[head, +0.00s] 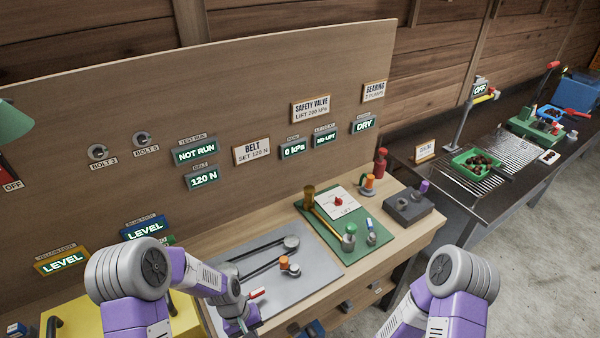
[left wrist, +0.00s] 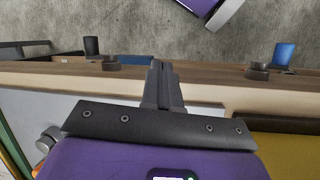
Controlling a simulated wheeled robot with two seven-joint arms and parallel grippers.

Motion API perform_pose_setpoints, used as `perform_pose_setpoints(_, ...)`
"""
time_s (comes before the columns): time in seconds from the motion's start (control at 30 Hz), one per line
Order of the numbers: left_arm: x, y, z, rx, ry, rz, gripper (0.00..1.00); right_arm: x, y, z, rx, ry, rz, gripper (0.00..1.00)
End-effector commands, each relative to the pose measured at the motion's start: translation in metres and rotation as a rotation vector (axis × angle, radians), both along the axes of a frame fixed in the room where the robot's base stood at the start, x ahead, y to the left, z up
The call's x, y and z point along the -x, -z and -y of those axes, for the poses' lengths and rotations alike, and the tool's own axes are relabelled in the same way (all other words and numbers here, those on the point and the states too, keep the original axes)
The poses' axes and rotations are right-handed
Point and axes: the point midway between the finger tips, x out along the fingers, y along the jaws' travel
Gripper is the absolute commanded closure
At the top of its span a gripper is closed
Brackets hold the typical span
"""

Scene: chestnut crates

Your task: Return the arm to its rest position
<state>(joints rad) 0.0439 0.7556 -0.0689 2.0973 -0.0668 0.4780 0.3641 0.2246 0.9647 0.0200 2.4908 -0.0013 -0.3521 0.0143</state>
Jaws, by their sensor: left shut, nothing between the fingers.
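My left arm (head: 200,272) comes in from the left in the head view, bent over the front of the workbench. My left gripper shows in the left wrist view (left wrist: 160,68), its two dark fingers together and empty. They point toward the bench's wooden front edge (left wrist: 210,88), with grey floor beyond. In the head view its fingertips cannot be made out. My right arm (head: 450,290) shows at the lower right over the floor beside the bench; its gripper is out of view.
A grey plate (head: 290,265) with a belt lies near the left arm. A green mat (head: 330,230) holds a hammer, bottles and a white card. A dark block (head: 408,208) stands at the bench's right end. Beyond is a grill table (head: 460,200) with a green crate (head: 457,162).

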Motion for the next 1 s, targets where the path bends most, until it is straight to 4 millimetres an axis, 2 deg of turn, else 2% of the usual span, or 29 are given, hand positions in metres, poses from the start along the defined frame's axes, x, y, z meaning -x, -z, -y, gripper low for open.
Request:
perform_pose_setpoints(0.1,0.029,0.032,0.011,0.041,0.026,0.055,1.0,0.0,0.0,0.0,0.0,0.0,0.0,0.42)
perform_pose_setpoints(0.2,0.051,0.052,0.02,0.067,0.047,0.12,1.0,0.0,0.0,0.0,0.0,0.0,0.0,0.42)
perform_pose_setpoints(0.43,0.099,0.073,0.033,0.086,0.084,0.258,1.0,0.0,0.0,0.0,0.0,0.0,0.0,0.42)
perform_pose_setpoints(0.47,0.099,0.08,0.033,0.085,0.087,0.272,1.0,0.0,0.007,0.0,0.0,0.0,0.0,0.42)
perform_pose_setpoints(0.5,0.095,0.096,0.033,0.082,0.086,0.276,1.0,-0.001,0.023,0.0,0.0,0.001,0.002,0.42)
perform_pose_setpoints(0.7,0.094,0.139,0.032,0.081,0.085,0.276,1.0,0.0,0.067,0.0,0.0,0.001,0.0,0.42)
perform_pose_setpoints(0.83,0.093,0.155,0.032,0.081,0.085,0.276,1.0,0.0,0.082,0.0,0.0,0.001,0.0,0.42)
perform_pose_setpoints(1.0,0.093,0.16,0.032,0.081,0.085,0.276,1.0,0.0,0.087,0.0,0.0,0.0,0.0,0.42)
